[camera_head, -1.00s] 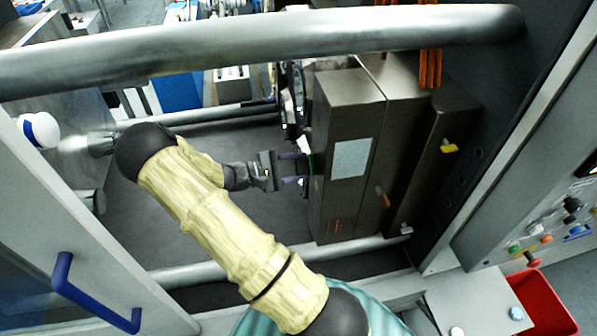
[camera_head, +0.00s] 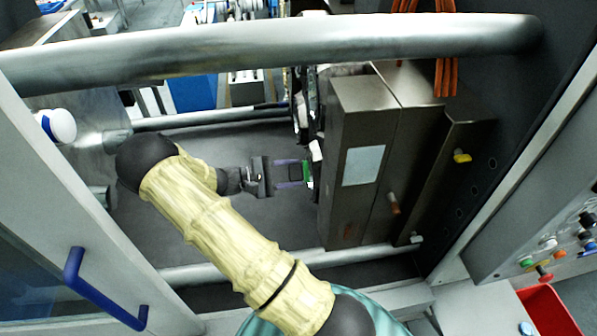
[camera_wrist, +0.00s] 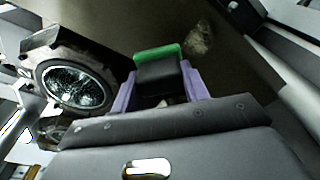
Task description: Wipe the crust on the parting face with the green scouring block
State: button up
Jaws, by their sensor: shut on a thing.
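The scouring block shows in the head view as a dark body with a green pad (camera_head: 307,171). My gripper (camera_head: 292,172), with its purple fingers, is shut on it. In the wrist view the green pad (camera_wrist: 157,52) is at the far end of the dark body, between the fingers (camera_wrist: 160,88). The parting face (camera_wrist: 225,62) is the brown surface behind the pad. A pale, rough crust patch (camera_wrist: 198,38) lies on it, just right of the pad and not covered by it. The face is edge-on in the head view. I cannot tell whether the pad touches it.
A round metal ring part (camera_wrist: 75,85) stands close to the left of the fingers in the wrist view. The brown mould block (camera_head: 362,120) is right of my gripper. Thick bars (camera_head: 270,45) cross above and below. Dark open space lies left of the mould.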

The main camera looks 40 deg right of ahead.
jog(key=shift+w+a, duration=0.2)
jog(key=shift+a, duration=0.3)
jog(key=shift+a, duration=0.1)
jog(key=v, duration=0.2)
jog(key=shift+w+a, duration=0.3)
jog(key=shift+f, duration=0.1)
